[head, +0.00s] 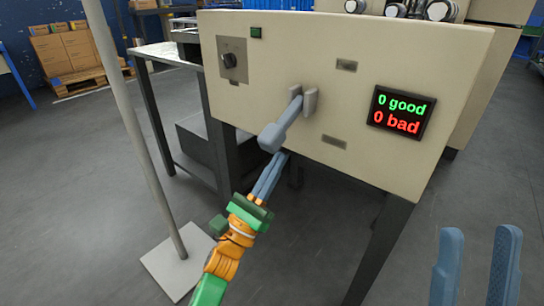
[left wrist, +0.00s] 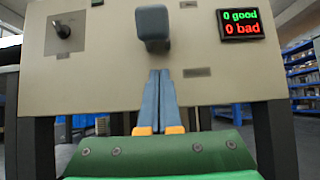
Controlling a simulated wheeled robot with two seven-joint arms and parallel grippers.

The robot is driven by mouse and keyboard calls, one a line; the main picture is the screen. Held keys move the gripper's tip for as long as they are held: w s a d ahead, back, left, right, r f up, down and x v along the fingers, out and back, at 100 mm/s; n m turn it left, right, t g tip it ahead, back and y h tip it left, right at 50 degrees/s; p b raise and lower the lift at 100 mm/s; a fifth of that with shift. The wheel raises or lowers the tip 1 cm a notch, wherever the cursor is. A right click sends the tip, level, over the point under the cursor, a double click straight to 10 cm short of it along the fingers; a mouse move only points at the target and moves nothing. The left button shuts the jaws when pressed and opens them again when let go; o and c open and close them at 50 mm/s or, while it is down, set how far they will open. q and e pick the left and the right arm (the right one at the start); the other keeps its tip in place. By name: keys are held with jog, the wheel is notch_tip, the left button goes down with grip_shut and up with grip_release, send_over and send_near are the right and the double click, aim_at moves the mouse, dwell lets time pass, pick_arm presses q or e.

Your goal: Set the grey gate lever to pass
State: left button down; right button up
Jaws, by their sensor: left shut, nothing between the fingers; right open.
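The grey gate lever (head: 284,122) sits on the front of a beige machine panel (head: 240,95). Its arm sticks out from a slotted mount and ends in a thick block handle pointing toward me, down and left in the head view. The handle also shows end-on in the left wrist view (left wrist: 152,24). Small plates (head: 346,65) and (head: 333,142) lie above and below the mount; their writing is too small to read. My left gripper (head: 279,157) is shut and empty, its tips just below the handle; contact cannot be told. My right gripper (head: 480,232) is open and empty, at the lower right, away from the panel.
A display (head: 397,110) reads 0 good, 0 bad. A dark knob (head: 229,60) and a green button (head: 256,32) are on the panel's left. A pole on a white base plate (head: 178,264) stands left of my left arm. Open floor lies below the panel, between its legs.

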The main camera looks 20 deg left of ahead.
pick_arm(q)
jog(key=shift+s+a+r, duration=0.1)
jog(key=shift+s+r, duration=0.2)
jog(key=shift+r, duration=0.3)
jog(key=shift+s+a+r, duration=0.1)
jog(key=shift+s+r, duration=0.15)
jog(key=shift+r, duration=0.35)
pick_arm(e)
jog(key=shift+w+a+f+m+g+h, duration=0.1)
jog(key=shift+w+f+m+g+h, duration=0.15)
jog(key=shift+w+f+g+h, duration=0.35)
jog(key=shift+w+a+f+m+g+h, duration=0.1)
jog(key=shift+w+f+m+g+h, duration=0.2)
jog(key=shift+w, duration=0.55)
jog(key=shift+w+a+f+m+g+h, duration=0.15)
jog(key=shift+w+f+g+h, duration=0.25)
jog(key=shift+w+f, duration=0.25)
pick_arm(q)
jog(key=shift+p, duration=0.3)
pick_arm(e)
jog(key=shift+d+r, duration=0.1)
